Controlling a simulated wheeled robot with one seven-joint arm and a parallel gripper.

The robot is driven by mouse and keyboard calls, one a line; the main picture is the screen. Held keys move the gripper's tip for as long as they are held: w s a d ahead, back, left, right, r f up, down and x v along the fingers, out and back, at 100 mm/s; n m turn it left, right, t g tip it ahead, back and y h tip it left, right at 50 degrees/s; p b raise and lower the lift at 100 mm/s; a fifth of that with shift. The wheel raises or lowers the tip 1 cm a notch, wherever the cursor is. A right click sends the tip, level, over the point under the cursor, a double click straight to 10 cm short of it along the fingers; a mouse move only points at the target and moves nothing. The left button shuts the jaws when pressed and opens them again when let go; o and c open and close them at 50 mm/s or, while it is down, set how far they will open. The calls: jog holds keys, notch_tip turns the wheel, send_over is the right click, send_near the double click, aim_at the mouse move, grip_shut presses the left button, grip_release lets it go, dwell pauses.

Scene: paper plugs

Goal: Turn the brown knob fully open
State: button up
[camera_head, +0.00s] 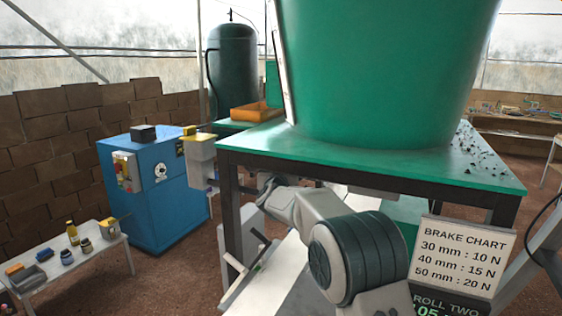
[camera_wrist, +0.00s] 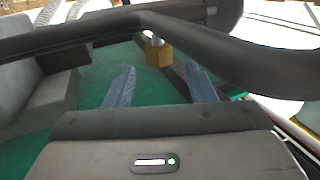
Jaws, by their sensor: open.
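A small brown, block-shaped knob (camera_wrist: 159,57) on a short pale stem shows in the wrist view, just below a dark curved bar. My gripper (camera_wrist: 160,71) is open and empty, its two blue-grey fingers spread apart. The knob appears beyond the fingertips and between them in the picture; I cannot tell how far. I cannot make out the knob in that view.
The dark curved bar (camera_wrist: 75,36) crosses the wrist view close to the camera. A large green tub (camera_head: 375,75) stands on the table. A blue cabinet (camera_head: 165,205) and a low bench (camera_head: 85,262) with jars stand left. A brake chart sign (camera_head: 464,256) is at right.

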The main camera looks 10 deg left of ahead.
jog(key=shift+w+a+p, duration=0.1)
jog(key=shift+w+p, duration=0.8)
jog(key=shift+w, duration=1.6)
jog(key=shift+c, duration=0.3)
jog(key=c, duration=0.9)
